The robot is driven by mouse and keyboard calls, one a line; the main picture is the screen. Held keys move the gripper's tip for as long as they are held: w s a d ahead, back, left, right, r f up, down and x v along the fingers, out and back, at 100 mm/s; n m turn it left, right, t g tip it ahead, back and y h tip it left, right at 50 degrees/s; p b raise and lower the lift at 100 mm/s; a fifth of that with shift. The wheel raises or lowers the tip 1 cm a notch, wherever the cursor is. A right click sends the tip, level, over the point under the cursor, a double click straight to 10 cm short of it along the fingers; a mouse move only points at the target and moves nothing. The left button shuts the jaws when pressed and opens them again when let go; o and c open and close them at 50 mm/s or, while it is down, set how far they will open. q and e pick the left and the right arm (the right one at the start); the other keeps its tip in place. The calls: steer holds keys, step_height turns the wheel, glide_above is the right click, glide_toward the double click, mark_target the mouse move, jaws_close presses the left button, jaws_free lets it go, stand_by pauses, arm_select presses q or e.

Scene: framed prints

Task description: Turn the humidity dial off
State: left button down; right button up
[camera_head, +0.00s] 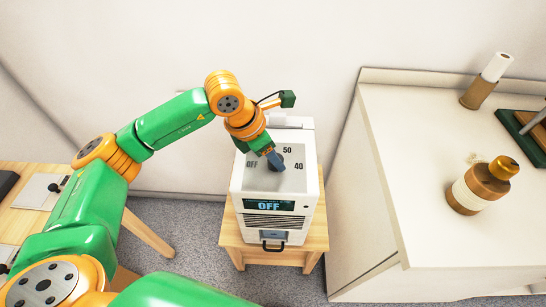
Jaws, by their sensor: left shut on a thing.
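The humidity dial (279,164) is on the top panel of a white box-shaped machine (295,184). The panel carries the marks OFF, 50 and 40. A dark display (269,205) on the machine's front reads OFF in light blue. My left gripper (275,162) reaches down onto the panel from above and is shut on the dial. The fingers hide much of the dial, so where its pointer faces cannot be told. My right gripper is not in view.
The machine stands on a small wooden table (232,236). To the right is a white cabinet (400,150) with a brown bottle (480,185) and a paper roll (496,67). A wooden desk (125,225) is at the left. Grey carpet lies between.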

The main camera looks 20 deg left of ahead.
arm_select(q)
steer(key=shift+d+n+t+y+b, duration=0.1)
steer(key=shift+n+t+y+b, duration=0.25)
steer(key=shift+n, duration=0.4)
steer(key=shift+n+t+y+b, duration=0.15)
steer(key=shift+n+b, duration=0.3)
steer(key=shift+n, duration=0.3)
steer(key=shift+c, duration=1.9)
jaws_free()
steer(key=v, duration=0.7)
